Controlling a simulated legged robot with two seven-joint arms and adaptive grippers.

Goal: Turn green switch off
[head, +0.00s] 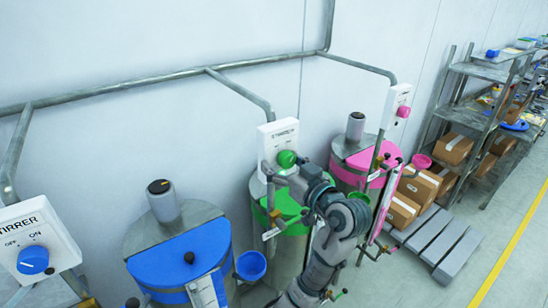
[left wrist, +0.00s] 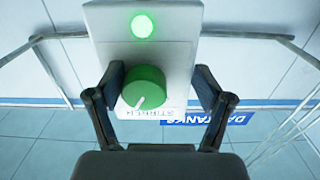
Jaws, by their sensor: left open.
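The green switch is a round green knob (head: 287,159) on a white stirrer box (head: 277,137) on the wall pipe. In the left wrist view, which is upside down, the knob (left wrist: 145,87) has a white pointer slanting to the lower left. A green lamp (left wrist: 143,26) on the same box is lit. My left gripper (head: 279,176) is open just in front of the box. In the left wrist view its fingers (left wrist: 160,75) stand on both sides of the knob, which lies closer to the left finger. Contact cannot be told. My right gripper is not in view.
A blue knob (head: 33,260) on a stirrer box is at the left, and a pink knob (head: 404,111) is at the right. Drums with blue (head: 182,264), green and pink lids stand below. Boxes (head: 402,211), a pallet and shelves are at the right.

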